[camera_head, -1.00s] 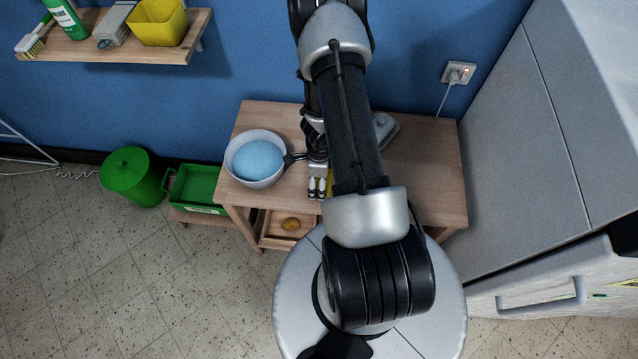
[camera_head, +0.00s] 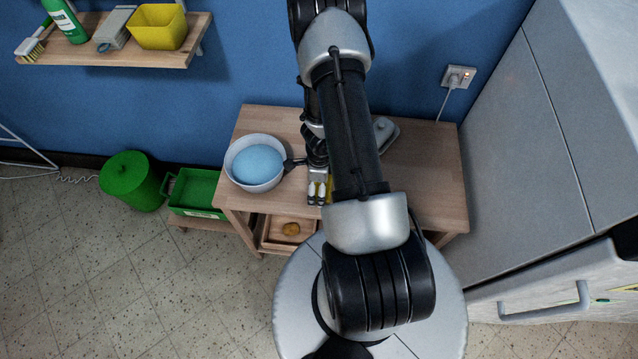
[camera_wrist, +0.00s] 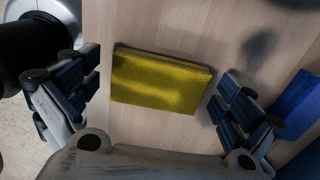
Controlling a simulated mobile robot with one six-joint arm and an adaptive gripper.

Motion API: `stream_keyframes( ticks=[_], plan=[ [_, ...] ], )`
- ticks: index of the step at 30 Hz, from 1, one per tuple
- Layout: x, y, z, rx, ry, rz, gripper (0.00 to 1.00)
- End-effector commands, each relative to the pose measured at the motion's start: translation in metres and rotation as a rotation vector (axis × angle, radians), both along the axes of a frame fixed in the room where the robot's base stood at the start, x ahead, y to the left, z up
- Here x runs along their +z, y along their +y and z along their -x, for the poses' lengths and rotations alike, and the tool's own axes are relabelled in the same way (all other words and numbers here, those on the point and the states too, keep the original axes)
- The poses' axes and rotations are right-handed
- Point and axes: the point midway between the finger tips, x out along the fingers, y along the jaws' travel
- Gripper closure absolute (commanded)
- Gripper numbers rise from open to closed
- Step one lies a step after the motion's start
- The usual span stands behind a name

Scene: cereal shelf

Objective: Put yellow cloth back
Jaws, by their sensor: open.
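The yellow cloth (camera_wrist: 160,80) is a flat folded rectangle lying on the wooden table, in the middle of the wrist view. In the head view only a small yellow bit (camera_head: 330,186) shows beside my gripper, the rest hidden by my arm. My gripper (camera_wrist: 160,98) is open, with one finger to each side of the cloth. The fingers look apart from it, and the height above the table is hard to tell. In the head view my gripper (camera_head: 318,192) is over the front part of the table.
A grey object (camera_head: 387,130) lies behind my arm. A wall shelf (camera_head: 110,55) holds a yellow container (camera_head: 158,27). A green bin (camera_head: 131,182) and crate (camera_head: 196,192) are left.

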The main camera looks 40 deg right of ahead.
Motion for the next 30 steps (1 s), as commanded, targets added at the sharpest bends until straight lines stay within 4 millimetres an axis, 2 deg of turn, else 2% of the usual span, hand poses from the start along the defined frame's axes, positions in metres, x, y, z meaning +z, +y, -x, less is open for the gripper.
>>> stream_keyframes(
  ticks=[5,11,30],
  plan=[
    [0.003,0.0,0.0,0.0,0.0,0.0,0.0],
    [0.017,0.0,0.0,0.0,0.0,0.0,0.0],
    [0.109,0.0,0.0,0.0,0.0,0.0,0.0]
  ],
)
